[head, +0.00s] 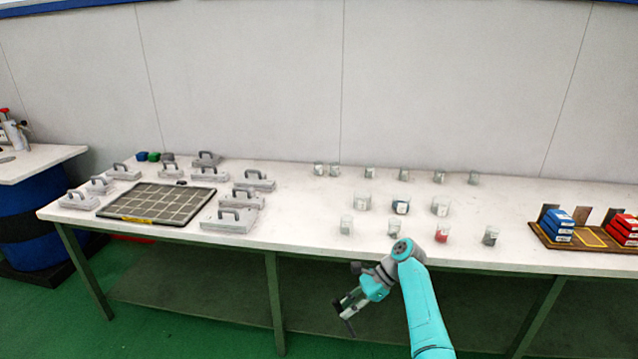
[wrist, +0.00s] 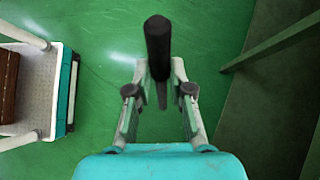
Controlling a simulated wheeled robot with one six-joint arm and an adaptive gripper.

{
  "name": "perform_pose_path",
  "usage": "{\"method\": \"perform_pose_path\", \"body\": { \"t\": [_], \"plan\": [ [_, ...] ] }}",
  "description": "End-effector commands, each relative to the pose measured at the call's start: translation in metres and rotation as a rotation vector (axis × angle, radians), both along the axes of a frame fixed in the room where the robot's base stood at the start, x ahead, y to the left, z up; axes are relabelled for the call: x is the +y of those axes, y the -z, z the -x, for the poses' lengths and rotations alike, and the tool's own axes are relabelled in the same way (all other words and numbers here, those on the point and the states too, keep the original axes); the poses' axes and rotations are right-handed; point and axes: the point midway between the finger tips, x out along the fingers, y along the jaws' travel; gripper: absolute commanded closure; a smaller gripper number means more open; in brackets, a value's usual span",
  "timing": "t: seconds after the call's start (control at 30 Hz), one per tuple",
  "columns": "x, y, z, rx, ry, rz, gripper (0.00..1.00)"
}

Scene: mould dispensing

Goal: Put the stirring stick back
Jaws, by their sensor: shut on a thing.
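My gripper (head: 347,303) hangs in front of the table's front edge, below the tabletop level in the head view. It is shut on the stirring stick, a dark, thin rod. In the wrist view the stick (wrist: 158,45) stands between the fingers of my gripper (wrist: 160,80), its thick dark end toward the camera and its thin end pointing away over the green floor. In the head view the stick is small and only partly made out. I cannot tell which spot is the stick's own place.
Several beakers stand on the white table (head: 300,240), one with red content (head: 441,233). A gridded dark tray (head: 160,202) with grey handled blocks lies left. A wooden board (head: 545,238) with blue and red boxes lies right. In the wrist view, a white-topped cart (wrist: 35,90) is at left.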

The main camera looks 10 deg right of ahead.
Motion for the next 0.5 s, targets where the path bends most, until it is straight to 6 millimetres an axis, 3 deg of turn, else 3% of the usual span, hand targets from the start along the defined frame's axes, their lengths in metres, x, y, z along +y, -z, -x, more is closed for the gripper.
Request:
{"method": "perform_pose_path", "body": {
  "t": [0.2,0.5],
  "plan": [
    [0.000,-0.022,-0.014,-0.013,-0.264,0.072,1.00],
    [-0.001,-0.031,-0.019,-0.033,-0.431,0.118,1.00]
  ]
}}
